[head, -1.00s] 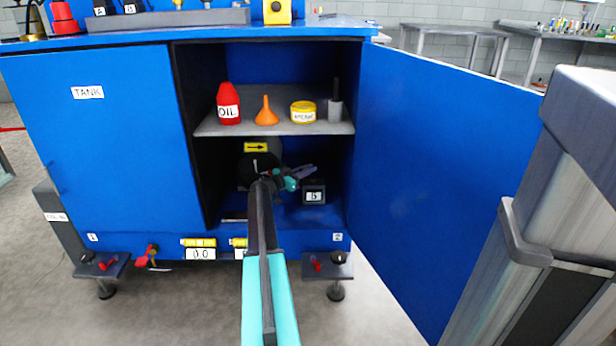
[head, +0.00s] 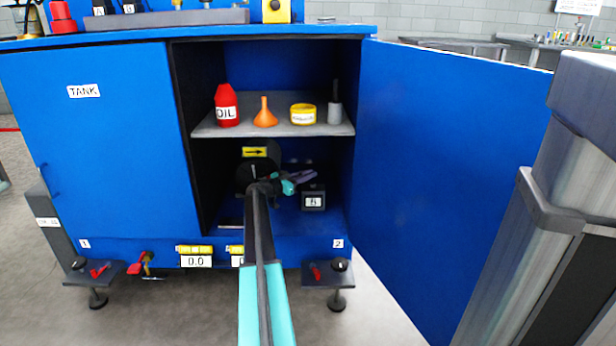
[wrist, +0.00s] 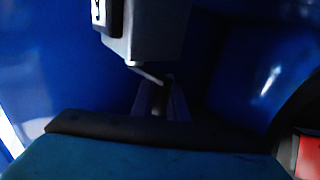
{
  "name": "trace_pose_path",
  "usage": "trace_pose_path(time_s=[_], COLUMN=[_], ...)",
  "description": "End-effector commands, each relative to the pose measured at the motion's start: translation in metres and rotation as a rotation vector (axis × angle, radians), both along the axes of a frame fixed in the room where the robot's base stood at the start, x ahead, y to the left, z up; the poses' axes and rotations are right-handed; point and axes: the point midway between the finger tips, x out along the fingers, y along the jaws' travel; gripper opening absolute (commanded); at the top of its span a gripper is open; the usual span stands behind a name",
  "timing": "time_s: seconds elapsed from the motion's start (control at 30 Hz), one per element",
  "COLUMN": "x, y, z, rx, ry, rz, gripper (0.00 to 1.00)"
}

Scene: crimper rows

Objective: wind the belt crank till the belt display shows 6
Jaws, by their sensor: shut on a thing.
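The belt display (head: 313,202) is a white window on a small dark box on the cabinet floor. Its digit is too blurred to read surely. In the wrist view a grey box (wrist: 150,35) shows with a white window on one side. The belt crank (wrist: 148,74) is a thin bent rod coming off this box. My gripper (head: 302,177) is at the upper left of the box in the head view. In the wrist view my gripper (wrist: 161,100) has its purple fingers shut on the crank's end. The grip hides that end.
A dark drum (head: 246,177) with a yellow arrow label (head: 254,152) is behind my arm. The shelf (head: 270,131) above holds a red oil bottle (head: 227,106), an orange funnel (head: 264,113) and a yellow tin (head: 303,114). The open blue door (head: 440,170) bounds the right side.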

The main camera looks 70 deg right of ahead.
Motion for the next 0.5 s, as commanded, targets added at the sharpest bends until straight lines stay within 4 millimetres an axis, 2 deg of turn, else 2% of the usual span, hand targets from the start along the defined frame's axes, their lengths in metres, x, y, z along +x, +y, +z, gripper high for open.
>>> trace_pose_path(time_s=[0.03,0.17,0.2,0.3,0.5], x=[0.0077,0.0077,0.0077,0.0067,0.0033], y=[0.0006,0.0006,0.0006,0.0006,0.0002], z=[0.0005,0.0004,0.0004,0.0004,0.0002], rx=[0.0,0.0,0.0,0.0,0.0], ry=[0.0,0.0,0.0,0.0,0.0], rz=[0.013,0.013,0.013,0.011,0.005], gripper=[0.0,0.0,0.17,0.32,0.32])
